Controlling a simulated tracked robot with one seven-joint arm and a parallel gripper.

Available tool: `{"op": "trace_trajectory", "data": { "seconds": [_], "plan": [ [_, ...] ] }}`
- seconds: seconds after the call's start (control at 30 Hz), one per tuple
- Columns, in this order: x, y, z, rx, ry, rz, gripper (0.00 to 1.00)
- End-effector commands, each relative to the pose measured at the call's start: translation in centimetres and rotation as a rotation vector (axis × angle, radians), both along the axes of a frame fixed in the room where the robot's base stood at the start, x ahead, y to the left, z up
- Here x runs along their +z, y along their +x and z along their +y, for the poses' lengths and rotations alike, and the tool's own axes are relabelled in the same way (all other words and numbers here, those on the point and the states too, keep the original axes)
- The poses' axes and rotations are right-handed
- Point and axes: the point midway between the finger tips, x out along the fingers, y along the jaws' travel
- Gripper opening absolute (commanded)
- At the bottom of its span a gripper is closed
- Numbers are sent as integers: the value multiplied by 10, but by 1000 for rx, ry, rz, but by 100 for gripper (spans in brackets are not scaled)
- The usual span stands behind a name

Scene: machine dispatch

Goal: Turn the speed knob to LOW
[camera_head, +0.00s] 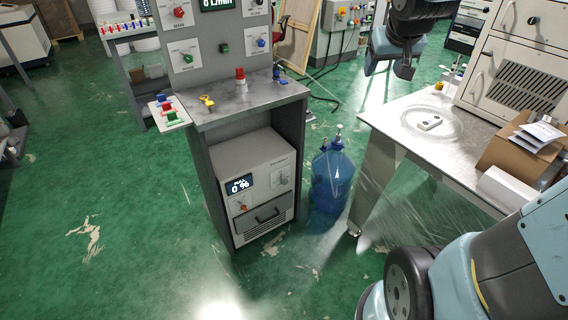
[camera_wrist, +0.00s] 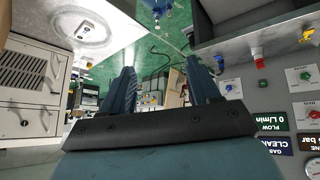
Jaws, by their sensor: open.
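A grey control stand (camera_head: 222,55) in the head view carries a panel with several coloured knobs, among them a red knob (camera_head: 179,12), a green knob (camera_head: 188,58) and a blue knob (camera_head: 262,42). A machine (camera_head: 262,190) on its lower shelf has a 0 % display, an orange-red knob (camera_head: 241,205) and another dial (camera_head: 283,178). I cannot read which knob is labelled speed. My gripper (camera_head: 389,70) is at the top right, apart from the stand. In the wrist view my gripper (camera_wrist: 162,72) is open and empty; the panel's knobs show tilted at the right.
A blue water bottle (camera_head: 331,180) stands on the floor between the stand and a metal table (camera_head: 410,115). The table holds a small white device (camera_head: 429,123) and a cardboard box (camera_head: 515,150). Green floor is clear in front and left of the stand.

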Motion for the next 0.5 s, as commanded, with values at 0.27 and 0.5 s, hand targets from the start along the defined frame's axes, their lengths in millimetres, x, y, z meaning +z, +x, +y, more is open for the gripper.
{"op": "trace_trajectory", "data": {
  "seconds": [0.27, 0.5],
  "plan": [
    [-31, 88, 2, 42, -14, -58, 61],
    [-69, 157, 9, 89, -7, -114, 61]
  ]
}}
